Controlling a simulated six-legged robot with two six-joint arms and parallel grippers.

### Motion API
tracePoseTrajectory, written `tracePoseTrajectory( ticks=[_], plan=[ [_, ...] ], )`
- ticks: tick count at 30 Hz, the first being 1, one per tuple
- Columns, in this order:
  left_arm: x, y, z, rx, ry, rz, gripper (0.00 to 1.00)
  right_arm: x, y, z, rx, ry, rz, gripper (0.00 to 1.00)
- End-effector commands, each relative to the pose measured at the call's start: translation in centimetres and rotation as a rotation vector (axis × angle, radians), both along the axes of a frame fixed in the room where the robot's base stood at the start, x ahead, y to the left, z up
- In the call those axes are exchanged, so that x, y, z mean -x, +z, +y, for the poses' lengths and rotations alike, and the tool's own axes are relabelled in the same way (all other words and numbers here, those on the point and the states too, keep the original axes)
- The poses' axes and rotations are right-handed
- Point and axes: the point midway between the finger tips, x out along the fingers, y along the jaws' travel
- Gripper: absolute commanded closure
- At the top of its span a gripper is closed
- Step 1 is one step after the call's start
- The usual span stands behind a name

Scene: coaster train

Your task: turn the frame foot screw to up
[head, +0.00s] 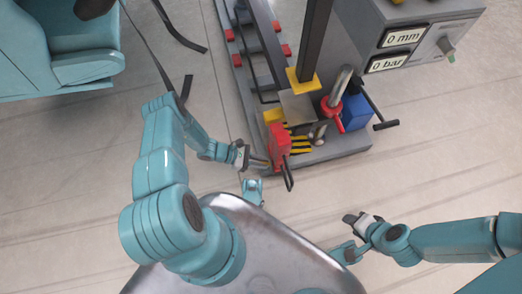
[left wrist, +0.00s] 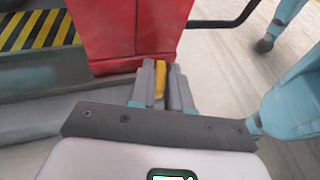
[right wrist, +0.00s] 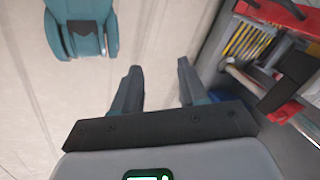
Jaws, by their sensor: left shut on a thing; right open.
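My left gripper (head: 262,163) is at the lower end of a red block (head: 279,141) at the near end of the machine's frame. In the left wrist view its fingers (left wrist: 160,85) are shut on a small yellow piece (left wrist: 160,77) just below the red block (left wrist: 125,30). I cannot tell whether this piece is the frame foot screw's handle; most of it is hidden between the fingers. My right gripper (head: 352,220) is open and empty above the floor, apart from the machine; its spread fingers show in the right wrist view (right wrist: 157,88).
A blue block (head: 355,112), a red collar on a metal cylinder (head: 332,115) and black bars stand on the grey base plate (head: 335,152). A grey cabinet with "0 mm" and "0 bar" displays (head: 403,37) is behind. A teal seat (head: 60,45) is at left. Floor at right is clear.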

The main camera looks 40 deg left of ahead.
Motion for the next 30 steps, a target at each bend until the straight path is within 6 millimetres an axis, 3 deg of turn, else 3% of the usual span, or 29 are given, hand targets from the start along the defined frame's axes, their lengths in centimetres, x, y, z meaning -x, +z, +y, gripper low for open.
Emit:
tracePoseTrajectory(
  ticks=[3, 12, 30],
  plan=[
    [0.3, 0.6, -0.2, 0.004, 0.089, 0.004, 1.0, 0.9, 1.8, 0.2, -0.006, 0.004, 0.032, 0.57],
    [0.4, 0.4, -0.3, 0.003, 0.271, 0.002, 1.0, 2.7, 4.2, 0.5, -0.017, 0.013, 0.088, 0.57],
    [0.5, 0.0, -0.4, 0.001, 0.364, 0.001, 1.0, 3.1, 5.0, 0.8, -0.019, 0.022, 0.1, 0.57]
  ],
)
